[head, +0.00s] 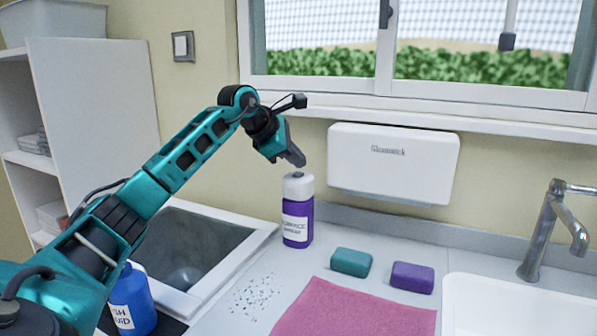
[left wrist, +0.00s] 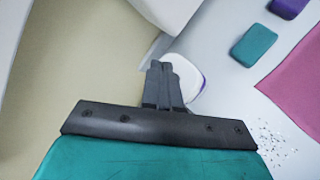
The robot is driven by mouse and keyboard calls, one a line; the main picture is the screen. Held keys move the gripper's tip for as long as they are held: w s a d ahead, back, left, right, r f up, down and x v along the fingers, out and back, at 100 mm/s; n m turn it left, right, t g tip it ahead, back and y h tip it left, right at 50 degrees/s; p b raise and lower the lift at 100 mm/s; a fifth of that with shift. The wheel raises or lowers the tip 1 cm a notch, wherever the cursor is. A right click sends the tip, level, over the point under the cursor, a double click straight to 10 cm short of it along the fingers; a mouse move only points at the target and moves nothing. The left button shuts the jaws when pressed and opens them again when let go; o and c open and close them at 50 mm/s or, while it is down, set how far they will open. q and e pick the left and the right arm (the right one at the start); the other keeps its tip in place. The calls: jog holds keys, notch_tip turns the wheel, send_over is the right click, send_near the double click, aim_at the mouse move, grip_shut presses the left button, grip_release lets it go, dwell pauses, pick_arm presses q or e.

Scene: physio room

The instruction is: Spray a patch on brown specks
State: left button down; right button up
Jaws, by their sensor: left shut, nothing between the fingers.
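A purple bottle (head: 297,212) with a white top and a label stands upright on the counter near the back wall. Its white top also shows in the left wrist view (left wrist: 188,82), partly hidden behind my fingers. My left gripper (head: 297,160) is shut and empty, its fingertips just above the bottle's top; I cannot tell if they touch it. The gripper fingers show in the left wrist view (left wrist: 163,70). A patch of small dark specks (head: 254,294) lies on the counter in front of the bottle, and shows in the left wrist view (left wrist: 272,138). My right gripper is not in view.
A teal block (head: 351,262) and a purple block (head: 412,278) lie right of the bottle, behind a pink cloth (head: 345,312). A dark sink (head: 190,255) and a blue bottle (head: 133,302) are left. A tap (head: 545,230) and white basin (head: 510,305) are right. A white dispenser (head: 392,162) hangs behind.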

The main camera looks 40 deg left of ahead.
aim_at(295, 174)
pick_arm(q)
notch_tip(295, 174, up, 4)
jog(key=p, duration=0.3)
jog(key=shift+r, duration=0.2)
jog(key=shift+r+p, duration=0.65)
jog(key=shift+p, duration=0.2)
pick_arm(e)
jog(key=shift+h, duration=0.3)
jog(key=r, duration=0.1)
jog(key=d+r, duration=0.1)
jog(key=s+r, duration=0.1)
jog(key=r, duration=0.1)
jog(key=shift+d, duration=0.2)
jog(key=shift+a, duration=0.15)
pick_arm(q)
jog(key=shift+s, duration=0.1)
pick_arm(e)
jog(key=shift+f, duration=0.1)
